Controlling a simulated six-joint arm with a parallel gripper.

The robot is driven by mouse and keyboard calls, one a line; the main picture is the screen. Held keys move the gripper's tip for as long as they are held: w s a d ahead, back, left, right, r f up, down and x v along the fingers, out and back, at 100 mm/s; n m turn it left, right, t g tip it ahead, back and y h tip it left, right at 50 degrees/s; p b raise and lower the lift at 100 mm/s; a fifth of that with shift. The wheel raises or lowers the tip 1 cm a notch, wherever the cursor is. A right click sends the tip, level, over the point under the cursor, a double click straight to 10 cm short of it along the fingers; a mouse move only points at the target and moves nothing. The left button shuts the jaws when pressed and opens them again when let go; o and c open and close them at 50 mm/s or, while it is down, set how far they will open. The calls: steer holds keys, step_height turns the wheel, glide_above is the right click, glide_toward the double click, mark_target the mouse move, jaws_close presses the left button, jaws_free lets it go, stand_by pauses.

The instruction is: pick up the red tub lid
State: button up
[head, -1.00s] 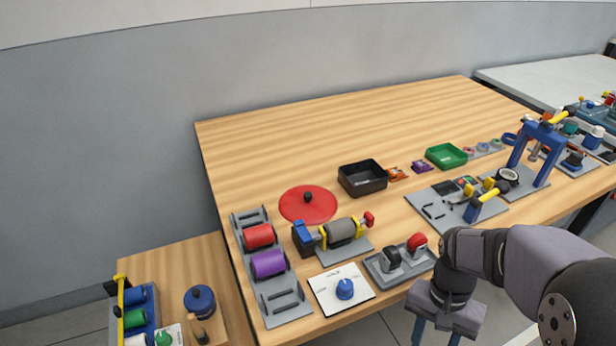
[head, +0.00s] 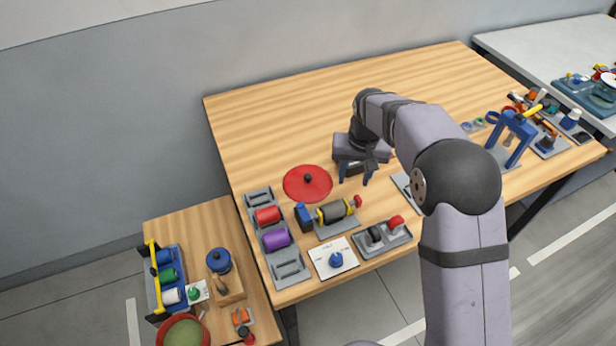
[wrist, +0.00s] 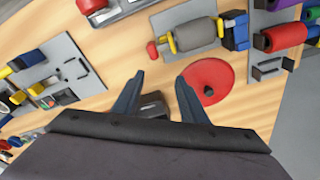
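The red tub lid (head: 300,190) is a flat round disc with a small black knob (head: 308,178) at its middle, lying on the wooden table. In the wrist view the lid (wrist: 217,74) is just right of the right finger, which comes close to its edge in the picture. My gripper (head: 354,181) is to the right of the lid in the head view, pointing down with its two blue fingers apart. The wrist view shows my gripper (wrist: 160,78) open, with nothing held between the fingers.
A black bin (wrist: 155,106) is beneath my gripper, partly hidden. A clamp fixture with a grey cylinder (head: 332,213) stands in front of the lid. A rack with red and purple rollers (head: 276,239) is to its left. The table behind the lid (head: 270,130) is clear.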

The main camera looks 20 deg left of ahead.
mark_target(308, 176)
steer(key=a+n+t+y, duration=0.1)
steer(key=a+n, duration=0.3)
steer(key=a, duration=0.9)
steer(key=shift+d+p+x, duration=0.15)
steer(key=shift+p+x, duration=0.75)
steer(key=shift+x, duration=0.3)
steer(key=shift+d+p+x, duration=0.2)
steer(key=shift+p+x, duration=0.65)
steer(key=shift+x, duration=1.35)
jaws_close()
